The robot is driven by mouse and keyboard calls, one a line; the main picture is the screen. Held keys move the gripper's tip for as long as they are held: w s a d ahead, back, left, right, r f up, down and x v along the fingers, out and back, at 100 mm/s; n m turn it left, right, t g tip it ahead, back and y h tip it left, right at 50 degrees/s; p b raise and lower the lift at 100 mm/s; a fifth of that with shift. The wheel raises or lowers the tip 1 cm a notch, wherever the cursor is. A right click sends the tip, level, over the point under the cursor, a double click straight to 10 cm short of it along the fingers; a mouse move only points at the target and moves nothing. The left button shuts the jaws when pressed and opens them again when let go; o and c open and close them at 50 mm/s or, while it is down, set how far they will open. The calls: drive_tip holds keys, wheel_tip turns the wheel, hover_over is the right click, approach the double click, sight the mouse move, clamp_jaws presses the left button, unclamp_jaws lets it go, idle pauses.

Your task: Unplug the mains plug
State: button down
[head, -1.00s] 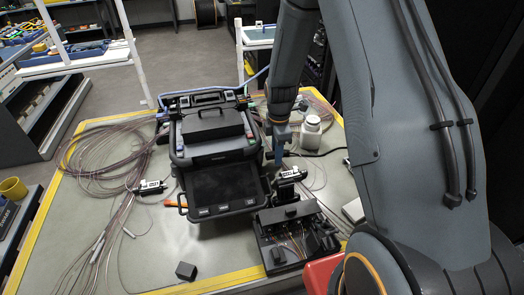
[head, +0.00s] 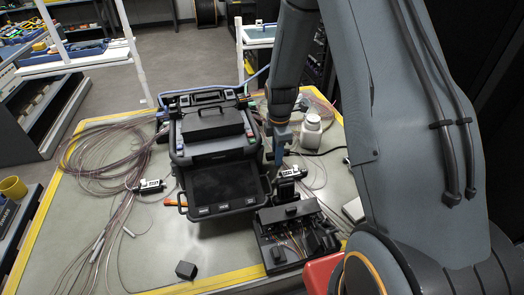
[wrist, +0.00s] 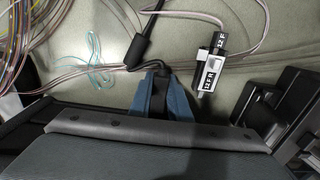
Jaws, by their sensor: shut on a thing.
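My gripper (head: 278,156) reaches down at the right side of the black fusion splicer (head: 192,150). In the wrist view its blue fingers (wrist: 160,88) are shut on the black mains plug (wrist: 157,97). The plug lies between the fingers, which cover most of it. A black cable (wrist: 134,55) leaves it and bends up past a thicker sleeve. In the head view the plug is too small and covered to make out. Whether it sits in a socket cannot be told.
A white bottle (head: 311,131) stands right of my gripper. A black tool tray (head: 293,235) lies in front of it. A white-and-black labelled device (wrist: 210,72) lies close by in the wrist view.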

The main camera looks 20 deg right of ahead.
drive_tip(key=shift+f, duration=0.35)
drive_tip(key=c, duration=1.6)
unclamp_jaws()
drive_tip(key=shift+o, duration=0.2)
wheel_tip(320, 180, up, 7)
drive_tip(key=shift+f+b, duration=0.1)
drive_tip(key=shift+b, duration=0.9)
drive_tip(key=shift+r, duration=0.5)
drive_tip(key=shift+s+r, duration=0.15)
drive_tip(key=s+a+r+m, duration=0.2)
drive_tip(key=s+r+m, duration=0.2)
drive_tip(key=s+m, duration=0.5)
drive_tip(key=s+a+r+m+t, duration=0.1)
drive_tip(key=s+r+m, duration=0.3)
drive_tip(key=s+m, duration=0.5)
drive_tip(key=shift+s+a, duration=0.5)
drive_tip(key=shift+s, duration=0.25)
